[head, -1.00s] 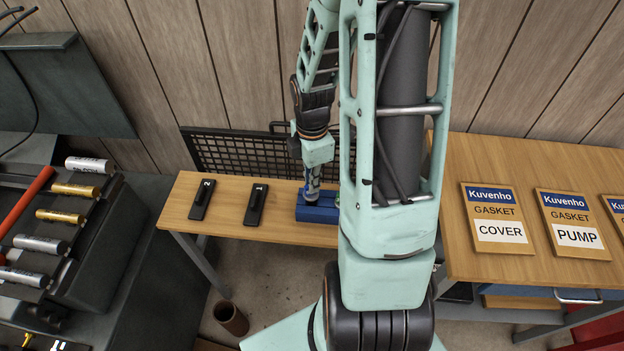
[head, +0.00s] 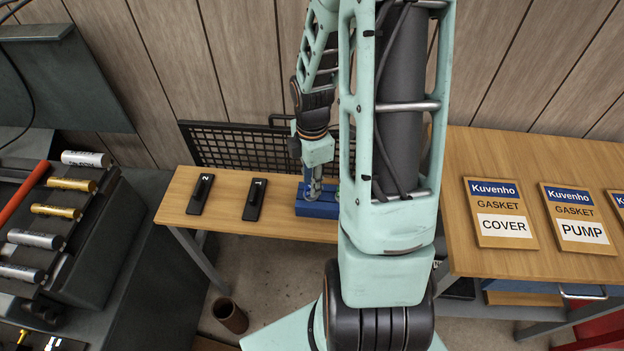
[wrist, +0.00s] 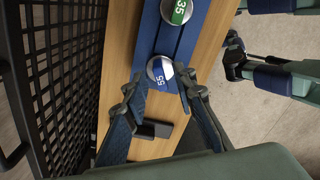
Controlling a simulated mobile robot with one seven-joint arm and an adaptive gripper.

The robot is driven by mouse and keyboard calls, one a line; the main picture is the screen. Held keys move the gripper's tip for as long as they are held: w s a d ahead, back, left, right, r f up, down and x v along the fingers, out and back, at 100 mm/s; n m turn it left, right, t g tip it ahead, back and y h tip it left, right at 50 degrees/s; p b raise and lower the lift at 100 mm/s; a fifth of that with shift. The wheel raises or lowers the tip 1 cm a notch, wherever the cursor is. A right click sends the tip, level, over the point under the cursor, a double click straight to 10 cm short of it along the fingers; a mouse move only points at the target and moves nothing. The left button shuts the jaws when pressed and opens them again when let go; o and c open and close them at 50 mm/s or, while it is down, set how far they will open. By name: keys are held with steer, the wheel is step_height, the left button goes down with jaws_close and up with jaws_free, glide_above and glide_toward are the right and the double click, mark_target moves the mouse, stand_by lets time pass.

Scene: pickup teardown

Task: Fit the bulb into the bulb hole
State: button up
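My gripper (head: 314,190) is over the blue block (head: 318,208) on the wooden bench, partly hidden behind my arm in the head view. In the wrist view my gripper (wrist: 160,84) is open, its two fingers apart. A round silver piece with a blue label "55" (wrist: 160,70) sits in the blue block (wrist: 168,42), between and just beyond the fingertips, apparently not gripped. A second round piece with a green label "35" (wrist: 177,11) sits farther along the block. Whether these are bulbs is unclear from their tops. I cannot make out the bulb hole.
Two black pads, "2" (head: 200,194) and "1" (head: 254,200), lie left of the block. A black mesh panel (head: 230,145) stands behind the bench. A rack of cylinders (head: 70,184) is at left. Gasket boards (head: 500,212) lie on the right table (head: 465,165).

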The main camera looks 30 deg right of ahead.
steer(key=shift+r, duration=0.1)
step_height(320, 180, up, 12)
stand_by(0.7)
stand_by(0.5)
